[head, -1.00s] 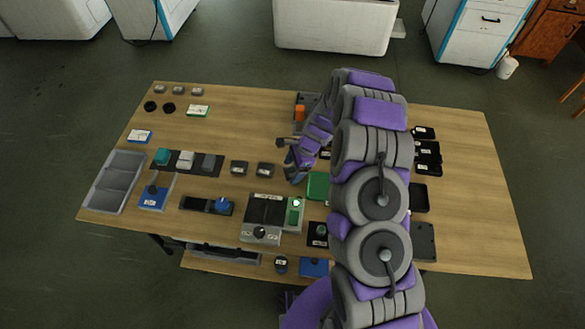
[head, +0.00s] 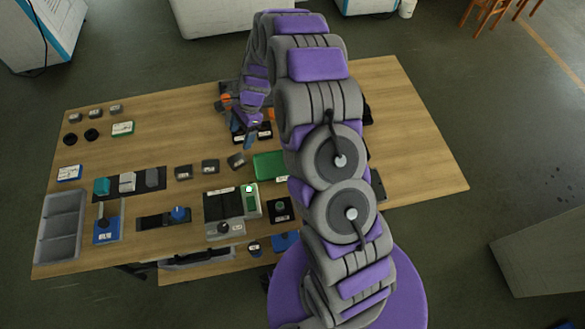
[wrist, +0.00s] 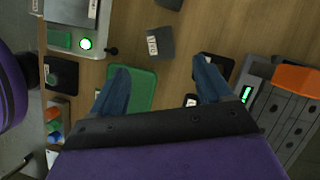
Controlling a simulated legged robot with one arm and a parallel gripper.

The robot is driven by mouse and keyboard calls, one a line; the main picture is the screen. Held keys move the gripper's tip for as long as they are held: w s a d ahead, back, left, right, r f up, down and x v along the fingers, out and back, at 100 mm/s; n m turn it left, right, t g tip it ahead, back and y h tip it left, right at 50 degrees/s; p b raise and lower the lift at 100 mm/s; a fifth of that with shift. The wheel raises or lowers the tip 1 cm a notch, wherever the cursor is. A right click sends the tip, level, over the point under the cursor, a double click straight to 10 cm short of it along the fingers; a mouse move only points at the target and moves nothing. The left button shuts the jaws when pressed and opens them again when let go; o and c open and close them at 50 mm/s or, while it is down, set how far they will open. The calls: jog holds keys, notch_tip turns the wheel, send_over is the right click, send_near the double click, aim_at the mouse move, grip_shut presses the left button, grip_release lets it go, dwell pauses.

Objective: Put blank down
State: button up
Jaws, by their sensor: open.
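The likely blank is a dark grey labelled block (head: 236,161), resting slightly turned on the wooden table at the right end of a row with two similar blocks (head: 209,167) (head: 183,172). In the wrist view the labelled block (wrist: 160,42) lies beyond my fingertips, apart from both fingers. My gripper (head: 248,141) is above the table, just behind and right of that block. In the wrist view my gripper (wrist: 162,78) has its two blue fingers wide apart with nothing held between them. The blank's underside is hidden.
A green tray (head: 270,166) lies right of the block. A grey device with a lit green button (head: 224,212) stands in front. An orange-topped machine (wrist: 285,115) is close to my right finger in the wrist view. The table's right side (head: 425,150) looks clear.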

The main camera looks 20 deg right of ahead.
jog(key=s+r+n+h, duration=0.1)
jog(key=s+r+n, duration=0.7)
jog(key=s+r, duration=0.95)
jog(key=s+d+r+n+h, duration=0.1)
jog(key=s+d+r+n, duration=0.1)
jog(key=s, duration=0.5)
jog(key=s+d+r+n+h, duration=0.1)
jog(key=s+d+r+n, duration=0.1)
jog(key=s, duration=0.5)
jog(key=s+d+r+n+h, duration=0.1)
jog(key=s+d+r+n, duration=0.1)
jog(key=s, duration=0.5)
jog(key=shift+s+r+n+g, duration=0.3)
jog(key=shift+r+n+g, duration=0.1)
jog(key=shift+r+n, duration=0.45)
